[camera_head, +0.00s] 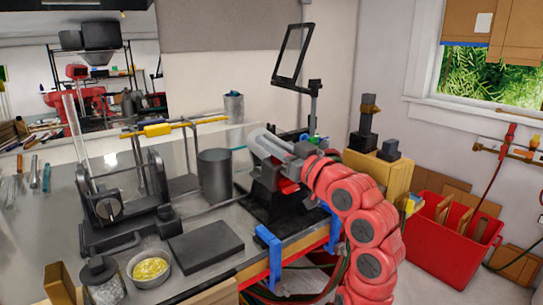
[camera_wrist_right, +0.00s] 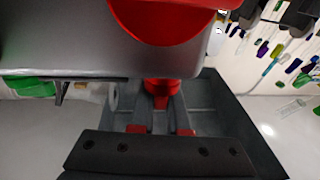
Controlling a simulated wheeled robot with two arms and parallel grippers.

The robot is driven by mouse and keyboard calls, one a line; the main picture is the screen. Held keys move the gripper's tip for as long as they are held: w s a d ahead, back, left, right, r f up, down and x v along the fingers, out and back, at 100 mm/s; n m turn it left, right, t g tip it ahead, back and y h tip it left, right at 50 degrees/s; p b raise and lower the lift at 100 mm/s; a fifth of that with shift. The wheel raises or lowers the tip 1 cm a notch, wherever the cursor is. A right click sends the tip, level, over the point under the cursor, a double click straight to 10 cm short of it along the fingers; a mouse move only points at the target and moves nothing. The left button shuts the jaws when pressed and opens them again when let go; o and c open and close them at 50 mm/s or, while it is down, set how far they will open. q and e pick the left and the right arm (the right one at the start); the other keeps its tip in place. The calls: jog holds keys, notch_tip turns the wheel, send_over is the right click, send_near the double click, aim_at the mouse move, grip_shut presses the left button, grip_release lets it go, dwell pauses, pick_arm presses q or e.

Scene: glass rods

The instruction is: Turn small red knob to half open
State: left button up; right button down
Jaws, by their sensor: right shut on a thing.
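The small red knob (camera_wrist_right: 162,86) shows in the right wrist view, just under a grey metal body (camera_wrist_right: 110,55) with a larger red round part (camera_wrist_right: 170,18) above it. My right gripper (camera_wrist_right: 161,118) is shut on the small knob, with its dark fingers reaching to it from below in that view. In the head view my red right arm reaches in from the lower right to the grey torch-like tool (camera_head: 270,142) on its black stand. The knob cannot be made out there, as the arm and tool cover it. My left gripper is not in view.
A grey metal cup (camera_head: 214,175), a dark flat plate (camera_head: 205,248) and a bowl of yellow bits (camera_head: 149,268) stand on the bench left of the tool. Blue clamps (camera_head: 268,250) sit at its edge. A red bin (camera_head: 455,245) stands at the right.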

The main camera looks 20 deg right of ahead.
jog(key=shift+a+f+n+g+y+b, duration=0.1)
jog(key=shift+n+g+y+b, duration=0.2)
jog(key=shift+n+y+b, duration=0.3)
jog(key=c, duration=0.9)
grip_release()
jog(key=b+v, duration=0.1)
jog(key=v, duration=1.6)
jog(key=shift+s, duration=0.2)
jog(key=shift+w, duration=0.1)
